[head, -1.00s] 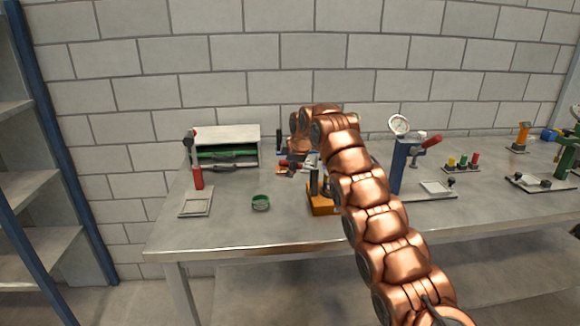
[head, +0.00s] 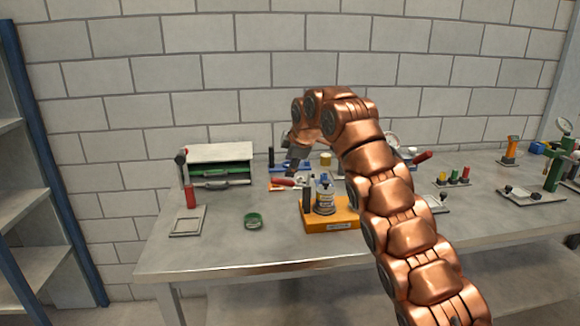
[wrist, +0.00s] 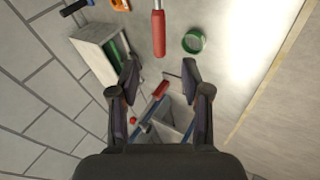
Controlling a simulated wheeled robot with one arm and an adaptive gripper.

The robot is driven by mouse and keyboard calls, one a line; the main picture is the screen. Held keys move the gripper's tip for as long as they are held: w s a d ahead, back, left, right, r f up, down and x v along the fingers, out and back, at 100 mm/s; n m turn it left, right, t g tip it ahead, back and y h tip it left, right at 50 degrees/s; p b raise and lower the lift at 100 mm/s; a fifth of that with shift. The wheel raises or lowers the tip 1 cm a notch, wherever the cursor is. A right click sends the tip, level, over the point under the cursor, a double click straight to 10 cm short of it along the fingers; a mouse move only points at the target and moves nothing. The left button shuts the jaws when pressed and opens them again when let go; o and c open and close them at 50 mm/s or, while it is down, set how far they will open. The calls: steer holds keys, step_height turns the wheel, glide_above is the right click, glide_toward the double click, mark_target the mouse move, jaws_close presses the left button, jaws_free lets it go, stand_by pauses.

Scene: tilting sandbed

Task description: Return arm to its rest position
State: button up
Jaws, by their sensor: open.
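My copper arm (head: 395,200) reaches up from the lower right of the head view and bends over at the top. My gripper (head: 293,160) hangs at its end, pointing down above the back of the bench, small and partly dark there. In the wrist view my gripper (wrist: 160,72) shows two black fingers spread apart with nothing between their tips. The bench lies below and beyond them.
The front left of the bench is clear.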

steer(key=shift+d, duration=0.1)
steer(key=s+d+m+g+h, duration=0.35)
steer(key=s+d+m, duration=0.85)
steer(key=s+d, duration=0.75)
steer(key=s+f+m+g, duration=0.1)
steer(key=s+f, duration=0.4)
steer(key=s, duration=0.8)
steer(key=s+f+m+g, duration=0.2)
steer(key=s+f, duration=0.3)
steer(key=s, duration=0.8)
steer(key=s+f+m+g, duration=0.1)
steer(key=s+f+m, duration=0.2)
steer(key=s, duration=1)
step_height(320, 180, down, 3)
steer(key=shift+a+r+m+g+y+p, duration=0.2)
steer(key=shift+m+g+y+p, duration=0.15)
steer(key=shift+m+p, duration=0.05)
